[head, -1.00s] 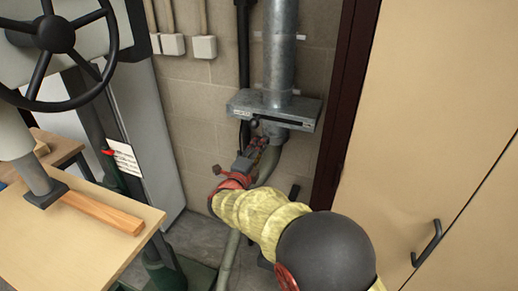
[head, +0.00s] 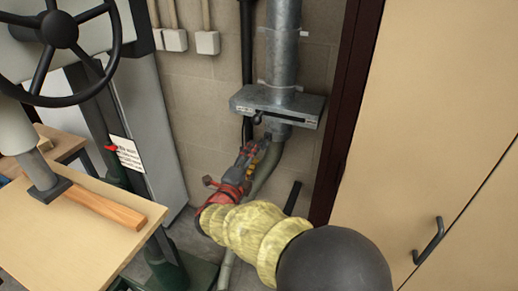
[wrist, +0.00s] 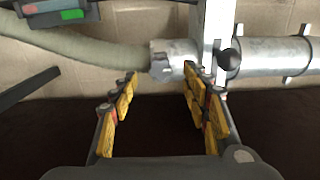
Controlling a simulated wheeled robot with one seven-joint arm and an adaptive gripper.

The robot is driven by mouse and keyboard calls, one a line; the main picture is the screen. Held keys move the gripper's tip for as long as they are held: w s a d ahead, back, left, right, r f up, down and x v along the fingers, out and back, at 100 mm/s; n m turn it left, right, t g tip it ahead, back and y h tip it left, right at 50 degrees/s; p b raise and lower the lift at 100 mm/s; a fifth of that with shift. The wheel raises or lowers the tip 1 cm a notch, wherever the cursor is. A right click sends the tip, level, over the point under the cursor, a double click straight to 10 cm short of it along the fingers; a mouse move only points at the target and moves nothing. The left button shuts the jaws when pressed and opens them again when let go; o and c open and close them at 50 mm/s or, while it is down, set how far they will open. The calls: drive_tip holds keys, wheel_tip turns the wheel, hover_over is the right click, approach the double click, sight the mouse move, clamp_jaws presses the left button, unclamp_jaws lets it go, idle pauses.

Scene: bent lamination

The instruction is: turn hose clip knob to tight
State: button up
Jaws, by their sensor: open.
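A grey-green hose (wrist: 95,48) runs in from the left in the wrist view and meets a metal pipe end. A silver clip-like fitting (wrist: 160,62) sits at that joint, with a small raised part that may be its knob; its setting cannot be read. My gripper (wrist: 160,78) is open and empty, its yellow-padded fingers apart just below the joint in the picture. In the head view my gripper (head: 262,146) is by the lower end of the metal pipe (head: 283,45) and partly hides the hose (head: 268,168) and joint.
A flat metal gate plate (head: 278,104) crosses the pipe above the joint. A round black knob (wrist: 230,60) is close to the right finger. A dark door frame and tan cabinet (head: 440,130) stand right. A wooden-topped bench (head: 75,235) and handwheel (head: 58,30) are left.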

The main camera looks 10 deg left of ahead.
drive_tip(key=shift+s+a, duration=0.15)
drive_tip(key=shift+s, duration=1.1)
drive_tip(key=shift+s+a, duration=0.15)
drive_tip(key=shift+s, duration=1.05)
